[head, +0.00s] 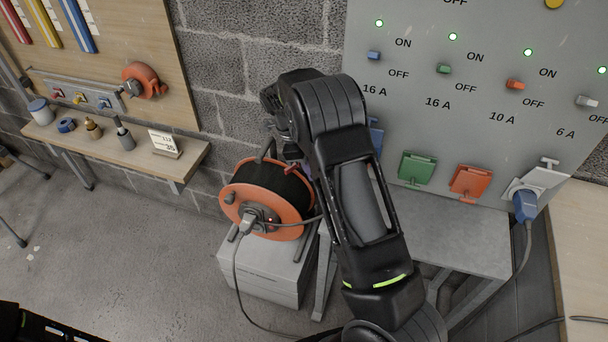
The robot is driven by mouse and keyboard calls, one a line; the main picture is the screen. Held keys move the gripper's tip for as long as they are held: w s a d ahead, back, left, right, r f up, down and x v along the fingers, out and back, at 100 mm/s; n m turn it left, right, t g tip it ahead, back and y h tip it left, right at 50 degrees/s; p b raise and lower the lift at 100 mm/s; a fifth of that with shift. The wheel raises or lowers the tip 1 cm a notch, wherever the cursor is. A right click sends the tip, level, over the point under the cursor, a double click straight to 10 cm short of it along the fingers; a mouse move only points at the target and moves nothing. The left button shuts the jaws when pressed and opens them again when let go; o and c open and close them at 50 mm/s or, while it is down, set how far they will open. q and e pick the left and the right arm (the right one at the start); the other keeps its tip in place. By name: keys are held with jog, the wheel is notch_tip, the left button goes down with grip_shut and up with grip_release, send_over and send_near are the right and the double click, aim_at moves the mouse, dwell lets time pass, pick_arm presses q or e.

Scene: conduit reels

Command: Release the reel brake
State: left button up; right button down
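The orange reel (303,211) with black cable wound on it stands upright on a grey box beside the wall. A grey plug (247,222) sits in its front face, near a small red light. A dark knob (229,198) is on the left of its rim. I cannot tell which part is the brake. My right arm crosses the middle, and its wrist end is above and behind the reel's right side. The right gripper (276,112) is mostly hidden by the arm, so its fingers cannot be made out.
A grey panel (440,130) with switches, green lights and coloured sockets stands on the right. A blue plug (524,206) is at its white socket. A wooden shelf (110,150) with small items is on the left. A cable trails from the reel to the floor. The left floor is mostly clear.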

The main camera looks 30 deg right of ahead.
pick_arm(q)
jog(key=shift+w+d+f, duration=0.2)
jog(key=shift+f, duration=0.05)
pick_arm(e)
jog(key=w+r, duration=0.3)
jog(key=r, duration=0.5)
jog(key=shift+w+a+r, duration=0.15)
jog(key=shift+w+r, duration=0.05)
jog(key=shift+w, duration=0.05)
jog(key=s+a+f+n+y, duration=0.1)
jog(key=s+a+f+n, duration=0.3)
jog(key=f, duration=0.3)
jog(key=s+a+f+n+t+y+p, duration=0.1)
jog(key=s+a+f+n, duration=0.1)
jog(key=a+f+n, duration=0.5)
jog(key=s+a+f+n+y, duration=0.2)
jog(key=s+a+f, duration=0.2)
jog(key=f, duration=0.4)
pick_arm(q)
notch_tip(320, 180, up, 3)
jog(key=shift+f+p, duration=0.2)
jog(key=shift+p, duration=0.4)
pick_arm(e)
jog(key=s+a+f+n+t+y, duration=0.1)
jog(key=s+a+n+t+y, duration=0.1)
jog(key=s+a+n, duration=1)
jog(key=s+a, duration=0.3)
jog(key=s, duration=0.3)
jog(key=shift+a+f+y, duration=0.35)
jog(key=shift+f+y, duration=0.05)
